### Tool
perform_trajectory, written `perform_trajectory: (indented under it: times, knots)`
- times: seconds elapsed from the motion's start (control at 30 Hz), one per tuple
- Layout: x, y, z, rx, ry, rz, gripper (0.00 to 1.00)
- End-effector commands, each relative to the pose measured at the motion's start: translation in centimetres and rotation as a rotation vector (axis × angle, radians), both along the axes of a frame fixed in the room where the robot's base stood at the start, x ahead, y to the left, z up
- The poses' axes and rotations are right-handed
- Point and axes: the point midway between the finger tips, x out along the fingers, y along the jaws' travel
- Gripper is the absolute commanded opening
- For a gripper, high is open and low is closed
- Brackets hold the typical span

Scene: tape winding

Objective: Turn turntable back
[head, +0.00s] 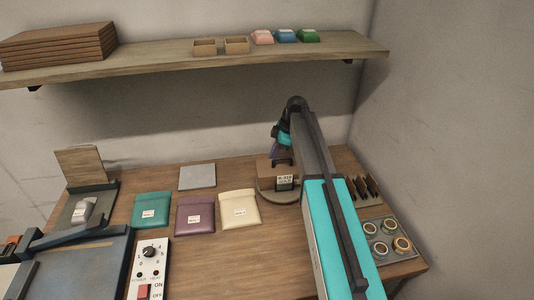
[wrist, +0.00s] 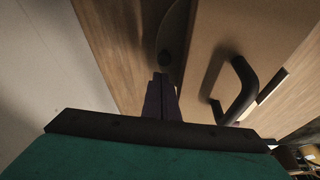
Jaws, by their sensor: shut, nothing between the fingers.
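The round turntable (head: 277,199) sits on the wooden table below my arm. A brown box (head: 265,173) with a white label in a dark frame (head: 285,181) stands on it. My gripper (head: 282,162) points down at the box, partly hidden by my arm. In the wrist view the shut, empty dark purple fingers (wrist: 160,82) are beside the box (wrist: 235,35), which has a dark curved handle (wrist: 236,92). Part of the grey turntable (wrist: 174,22) shows beyond the fingertips, with a small dark peg (wrist: 165,62) near them. I cannot tell whether the fingers touch anything.
Green (head: 152,210), purple (head: 195,215) and cream (head: 239,209) pouches lie left of the turntable. A tray of round rings (head: 388,240) and a slotted dark rack (head: 364,190) are at right. A shelf (head: 180,58) hangs above. A switch box (head: 149,268) stands at front left.

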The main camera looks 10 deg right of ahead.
Motion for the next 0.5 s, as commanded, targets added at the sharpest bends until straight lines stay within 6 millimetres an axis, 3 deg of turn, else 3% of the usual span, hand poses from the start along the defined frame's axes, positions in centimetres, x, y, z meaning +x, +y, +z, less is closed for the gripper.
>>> perform_trajectory:
  times: [0.5]
  knots:
    - [-0.15,-0.82,-0.22,0.000,0.001,0.000,0.00]
